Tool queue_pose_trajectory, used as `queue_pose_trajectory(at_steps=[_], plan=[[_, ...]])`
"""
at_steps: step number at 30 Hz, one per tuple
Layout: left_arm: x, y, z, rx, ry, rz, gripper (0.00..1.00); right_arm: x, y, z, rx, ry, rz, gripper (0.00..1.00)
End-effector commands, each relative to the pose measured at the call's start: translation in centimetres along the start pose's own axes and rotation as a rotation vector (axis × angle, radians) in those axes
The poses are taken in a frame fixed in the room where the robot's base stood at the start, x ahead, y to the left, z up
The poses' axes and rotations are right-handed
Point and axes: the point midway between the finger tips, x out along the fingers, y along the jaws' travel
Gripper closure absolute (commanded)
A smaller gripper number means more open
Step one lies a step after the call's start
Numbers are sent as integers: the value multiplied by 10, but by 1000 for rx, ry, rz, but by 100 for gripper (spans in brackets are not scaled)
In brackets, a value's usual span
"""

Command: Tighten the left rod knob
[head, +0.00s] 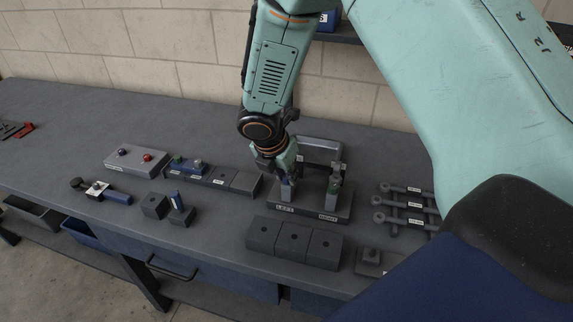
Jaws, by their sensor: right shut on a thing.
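The chassis (305,208) is a dark base on the bench with two labels on its front edge; the left one seems to read LEFT and the right one RIGHT. Two upright posts stand on it. My right gripper (287,180) reaches down from above and is shut at the top of the left post (287,193). The left rod knob is mostly hidden by the fingers, so its turn and seating cannot be told. The right post (332,196) stands free, with dark hardware at its top. My left gripper is not in view.
Three joined dark blocks (293,240) sit in front. Labelled rods (405,206) lie right.

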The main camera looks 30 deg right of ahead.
Motion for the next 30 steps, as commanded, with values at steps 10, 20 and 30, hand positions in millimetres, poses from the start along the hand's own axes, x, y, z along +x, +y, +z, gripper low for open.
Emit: queue_pose_trajectory(at_steps=[10, 20, 30], plan=[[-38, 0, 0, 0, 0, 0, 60, -5, 5, 3, 306, -2, -123, 100], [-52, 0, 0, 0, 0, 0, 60, -3, 8, 5, 595, -3, -241, 100], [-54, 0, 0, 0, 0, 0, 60, -1, 11, 7, 858, -2, -346, 100]])
